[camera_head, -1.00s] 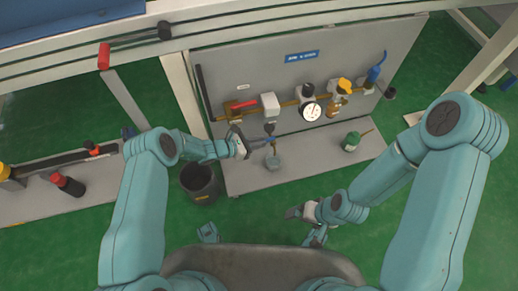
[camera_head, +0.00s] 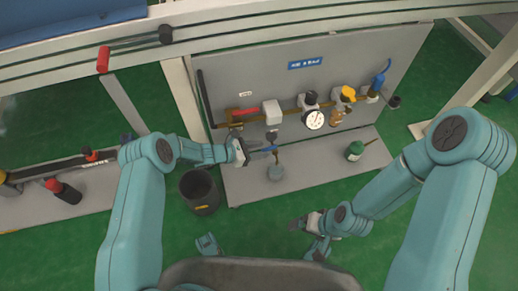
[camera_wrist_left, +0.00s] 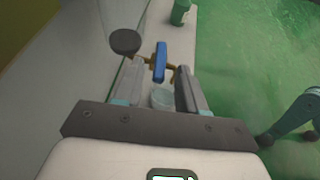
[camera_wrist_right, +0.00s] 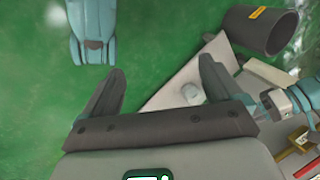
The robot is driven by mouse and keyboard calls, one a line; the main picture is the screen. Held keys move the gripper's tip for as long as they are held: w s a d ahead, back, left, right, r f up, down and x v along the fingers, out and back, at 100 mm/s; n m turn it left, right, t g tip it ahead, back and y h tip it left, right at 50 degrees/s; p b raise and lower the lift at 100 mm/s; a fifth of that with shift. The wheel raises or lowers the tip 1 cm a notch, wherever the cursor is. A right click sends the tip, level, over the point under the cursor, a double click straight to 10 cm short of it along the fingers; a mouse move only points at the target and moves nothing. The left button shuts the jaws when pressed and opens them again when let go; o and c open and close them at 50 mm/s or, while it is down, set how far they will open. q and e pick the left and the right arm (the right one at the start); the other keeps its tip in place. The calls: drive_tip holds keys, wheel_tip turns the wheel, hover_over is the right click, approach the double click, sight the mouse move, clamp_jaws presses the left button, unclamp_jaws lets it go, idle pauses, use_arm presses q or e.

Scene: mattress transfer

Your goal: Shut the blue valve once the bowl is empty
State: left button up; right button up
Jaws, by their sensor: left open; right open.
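The blue valve handle (camera_wrist_left: 160,62) is on a brass fitting at the tips of my left gripper (camera_wrist_left: 156,78). The jaws are open, one finger on each side; I cannot tell whether they touch it. The handle also shows in the head view (camera_head: 270,149), beside my left gripper (camera_head: 256,151). A small clear cup (camera_wrist_left: 162,98) shows between the fingers, below the valve. My right gripper (camera_head: 297,223) is open and empty, in front of the shelf.
The grey panel (camera_head: 225,80) carries a gauge (camera_head: 314,120), a red lever (camera_head: 244,111) and another blue lever (camera_head: 379,80). A green can (camera_head: 354,151) stands right on the shelf (camera_head: 310,165). A dark bucket (camera_head: 199,191) stands on the green floor to the left.

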use_arm(q)
drive_tip(key=p+v, duration=0.5)
drive_tip(key=v, duration=1.1)
drive_tip(key=shift+s+f, duration=0.1)
drive_tip(key=shift+f, duration=0.05)
drive_tip(key=shift+c, duration=0.2)
